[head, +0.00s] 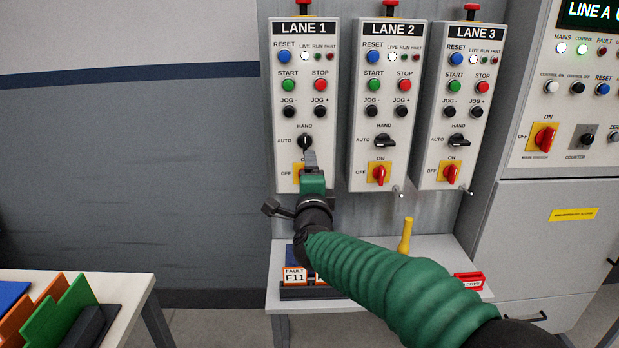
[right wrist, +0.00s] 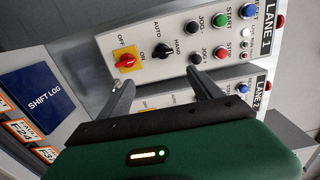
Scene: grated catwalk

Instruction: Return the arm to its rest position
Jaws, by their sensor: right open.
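My right arm (head: 375,270), in a green ribbed sleeve, reaches from the lower right of the head view to the lower part of the LANE 1 panel (head: 322,60). My right gripper (head: 309,165) is just in front of it, below the black AUTO/HAND knob (head: 305,142), and partly hides the ON/OFF switch. In the right wrist view the gripper (right wrist: 161,80) is open with nothing between its fingers. The black knob (right wrist: 163,48) and red switch (right wrist: 126,61) lie beyond the fingertips. The LANE 1 knob stands upright, while the LANE 2 knob (head: 383,141) lies sideways. My left gripper is out of view.
LANE 2 (head: 393,60) and LANE 3 (head: 472,60) panels hang to the right, beside a grey cabinet (head: 560,230). Below is a shelf (head: 440,255) with fault cards (head: 295,277), a yellow handle (head: 405,237) and a red tray (head: 468,281). A table (head: 120,285) is at left.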

